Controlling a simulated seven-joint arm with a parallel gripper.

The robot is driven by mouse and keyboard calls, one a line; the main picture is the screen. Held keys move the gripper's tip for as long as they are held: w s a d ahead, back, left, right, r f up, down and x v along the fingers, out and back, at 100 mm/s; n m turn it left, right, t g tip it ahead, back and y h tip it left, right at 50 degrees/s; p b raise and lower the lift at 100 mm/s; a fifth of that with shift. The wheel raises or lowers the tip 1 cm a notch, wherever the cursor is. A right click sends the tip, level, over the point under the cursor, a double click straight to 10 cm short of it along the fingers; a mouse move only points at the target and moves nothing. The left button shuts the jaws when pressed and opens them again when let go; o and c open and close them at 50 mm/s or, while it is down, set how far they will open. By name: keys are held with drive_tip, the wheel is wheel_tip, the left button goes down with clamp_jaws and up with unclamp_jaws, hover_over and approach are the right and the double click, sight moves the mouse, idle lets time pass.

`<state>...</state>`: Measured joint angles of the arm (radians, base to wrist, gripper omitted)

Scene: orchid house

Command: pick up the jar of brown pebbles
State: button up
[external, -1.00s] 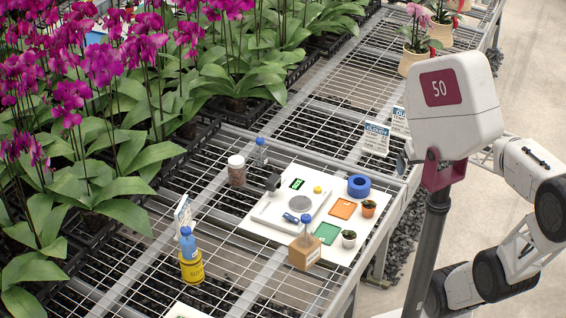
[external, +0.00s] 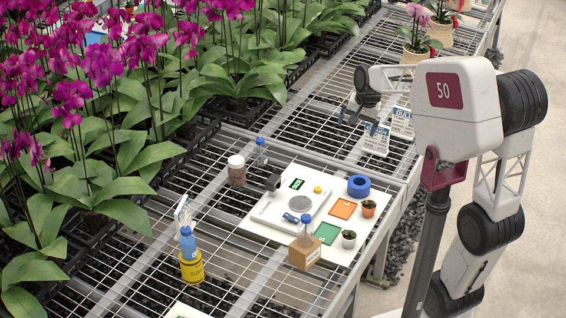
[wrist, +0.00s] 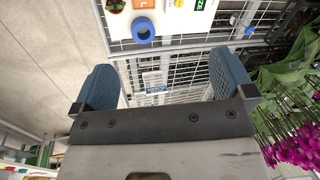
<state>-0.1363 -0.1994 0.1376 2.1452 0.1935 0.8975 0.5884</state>
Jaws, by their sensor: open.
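The jar of brown pebbles (external: 237,175) has a white lid and stands upright on the wire mesh bench, left of the white board. I do not see it in the wrist view. My gripper (external: 352,112) is over the back part of the bench, to the right of and beyond the jar, well apart from it. In the wrist view my gripper (wrist: 164,82) is open, with nothing between its two blue-grey fingers.
A blue-capped bottle (external: 261,152) stands close behind the jar. The white board (external: 262,226) carries a scale, a blue tape roll (external: 359,186) and small pots. A yellow can (external: 191,267) stands in front. Orchids line the left. Label cards (external: 376,139) stand below my gripper.

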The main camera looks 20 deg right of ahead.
drive_tip(key=w+a+f+m, duration=0.3)
drive_tip(key=w+a, duration=0.3)
drive_tip(key=w, duration=0.4)
drive_tip(key=m+g+y, duration=0.2)
drive_tip(key=m, duration=0.6)
hover_over(237, 160)
drive_tip(key=d, duration=0.2)
wheel_tip(237, 160, down, 22)
drive_tip(key=shift+w+r, duration=0.1)
drive_tip(key=shift+w, duration=0.05)
drive_tip(key=shift+w+a+f+y, duration=0.15)
drive_tip(key=shift+a+f+y, duration=0.05)
drive_tip(key=shift+f+y, duration=0.1)
drive_tip(key=shift+x, duration=1.25)
drive_tip(key=shift+f, duration=0.15)
drive_tip(key=shift+x, duration=2.45)
